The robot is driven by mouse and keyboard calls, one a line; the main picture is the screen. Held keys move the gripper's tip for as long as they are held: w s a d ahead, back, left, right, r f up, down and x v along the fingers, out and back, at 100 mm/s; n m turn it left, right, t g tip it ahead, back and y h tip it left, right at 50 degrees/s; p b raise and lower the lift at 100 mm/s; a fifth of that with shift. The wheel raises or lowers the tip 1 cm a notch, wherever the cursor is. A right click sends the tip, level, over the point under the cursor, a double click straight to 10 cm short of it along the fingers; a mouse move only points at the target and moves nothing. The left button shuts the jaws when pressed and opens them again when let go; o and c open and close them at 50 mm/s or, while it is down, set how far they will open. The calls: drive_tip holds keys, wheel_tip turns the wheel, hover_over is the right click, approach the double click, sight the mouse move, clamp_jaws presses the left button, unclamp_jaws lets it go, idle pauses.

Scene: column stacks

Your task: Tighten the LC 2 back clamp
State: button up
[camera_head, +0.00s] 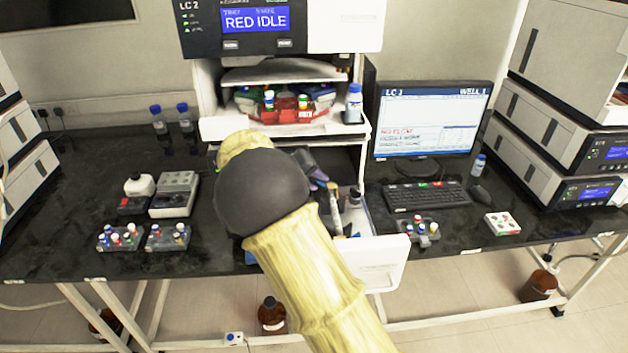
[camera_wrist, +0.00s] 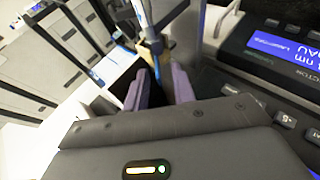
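The LC 2 instrument (camera_head: 200,35) stands at the top centre, its display reading RED IDLE. Its white drawer (camera_head: 380,262) is pulled out at the front, with column parts (camera_head: 335,212) in it. My gripper (camera_head: 318,182) is at the drawer, mostly hidden behind my arm. In the wrist view, the purple fingers (camera_wrist: 160,80) stand a small gap apart. A tan piece (camera_wrist: 152,48) on a silver rod (camera_wrist: 143,16) lies at and between the fingertips. I cannot tell whether the fingers touch it, or whether it is the back clamp.
Vial racks (camera_head: 168,238) and a grey device (camera_head: 174,194) stand left of the drawer. A vial rack (camera_head: 423,232), keyboard (camera_head: 425,196) and monitor (camera_head: 432,120) are to the right. The instrument body is close behind my gripper.

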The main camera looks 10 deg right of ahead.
drive_tip(key=v, duration=1.7)
drive_tip(key=shift+a+b, duration=0.2)
drive_tip(key=shift+b, duration=0.25)
drive_tip(key=shift+r, duration=0.1)
